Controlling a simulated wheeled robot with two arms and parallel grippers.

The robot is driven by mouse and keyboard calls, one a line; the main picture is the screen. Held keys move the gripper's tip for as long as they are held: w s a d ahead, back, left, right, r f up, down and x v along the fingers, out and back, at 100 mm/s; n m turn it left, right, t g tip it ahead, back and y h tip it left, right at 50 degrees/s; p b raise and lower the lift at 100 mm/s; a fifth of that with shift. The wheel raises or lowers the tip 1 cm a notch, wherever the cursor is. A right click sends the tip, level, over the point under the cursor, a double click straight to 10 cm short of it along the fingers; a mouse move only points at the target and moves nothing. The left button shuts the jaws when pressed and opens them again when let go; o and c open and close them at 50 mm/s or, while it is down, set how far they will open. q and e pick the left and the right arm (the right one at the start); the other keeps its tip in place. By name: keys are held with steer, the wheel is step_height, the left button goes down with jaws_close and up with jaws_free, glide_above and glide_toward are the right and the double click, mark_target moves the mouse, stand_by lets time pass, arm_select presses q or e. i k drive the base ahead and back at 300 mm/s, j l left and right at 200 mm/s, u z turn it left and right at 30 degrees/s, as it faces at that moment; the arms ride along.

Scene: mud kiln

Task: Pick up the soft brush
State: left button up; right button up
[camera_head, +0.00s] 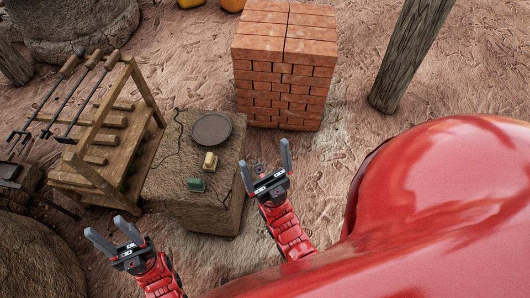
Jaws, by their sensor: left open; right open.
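A squat block stand (215,215) with a cracked top holds a dark round plate (212,130), a small cream-coloured piece (210,162) and a small green piece (196,185). Either small piece could be the soft brush; they are too small for me to tell which. My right gripper (264,153) is open and empty, just right of the stand, with its fingers pointing away from me. My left gripper (104,227) is open and empty, at the lower left, in front of the wooden rack and left of the stand. Neither gripper touches the small pieces.
A wooden rack (118,150) with long-handled tools (65,95) stands left of the stand. A red brick stack (283,75) stands behind it. A wooden post (410,55) rises at the back right. Bare ground lies between the bricks and post.

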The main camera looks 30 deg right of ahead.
mark_target(194, 184)
steer(key=j+z, duration=0.95)
steer(key=z, duration=0.15)
steer(key=k, duration=0.05)
